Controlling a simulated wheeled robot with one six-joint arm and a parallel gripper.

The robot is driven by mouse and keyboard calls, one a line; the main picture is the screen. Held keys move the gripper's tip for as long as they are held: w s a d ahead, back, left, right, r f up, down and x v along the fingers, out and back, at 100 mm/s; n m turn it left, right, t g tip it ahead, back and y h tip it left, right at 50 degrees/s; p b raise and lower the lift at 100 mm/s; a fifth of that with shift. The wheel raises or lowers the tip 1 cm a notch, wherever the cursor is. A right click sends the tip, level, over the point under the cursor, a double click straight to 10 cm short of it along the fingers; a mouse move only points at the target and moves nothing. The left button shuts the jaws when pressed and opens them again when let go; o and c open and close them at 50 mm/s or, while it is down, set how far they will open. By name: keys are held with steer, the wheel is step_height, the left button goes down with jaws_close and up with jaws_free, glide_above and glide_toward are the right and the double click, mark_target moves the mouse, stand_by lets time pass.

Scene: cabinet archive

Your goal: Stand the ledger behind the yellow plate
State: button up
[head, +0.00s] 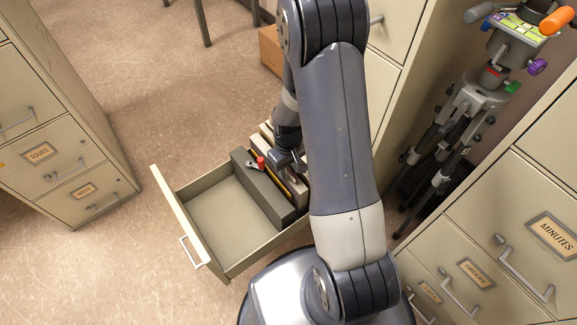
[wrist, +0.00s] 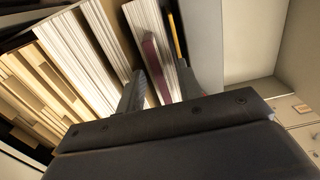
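The yellow plate (head: 289,187) stands in the open drawer (head: 252,253), on the right of a dark grey block (head: 262,196). In the wrist view the plate is a thin yellow strip (wrist: 174,38). My gripper (wrist: 162,84) points down into the row of files, its fingers apart. Between them stands a book with a maroon cover edge (wrist: 152,58) and pale pages, which looks like the ledger. It is upright, on the left of the yellow strip in the wrist view. Whether the fingers press on it is unclear. My arm hides much of this in the head view.
A red lever (head: 261,163) sits on the grey block. The drawer's front part is empty. More pale files (wrist: 85,45) fill the other side. Cabinets stand at left (head: 60,130) and right (head: 510,220), with a tripod (head: 470,100) at the upper right.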

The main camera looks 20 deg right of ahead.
stand_by(0.3)
steer(key=shift+r+p, duration=2.6)
steer(key=shift+r, duration=0.95)
step_height(320, 180, up, 11)
steer(key=p, duration=0.2)
steer(key=shift+f, duration=0.25)
step_height(320, 180, down, 13)
steer(key=b, duration=0.3)
steer(key=shift+b, duration=0.4)
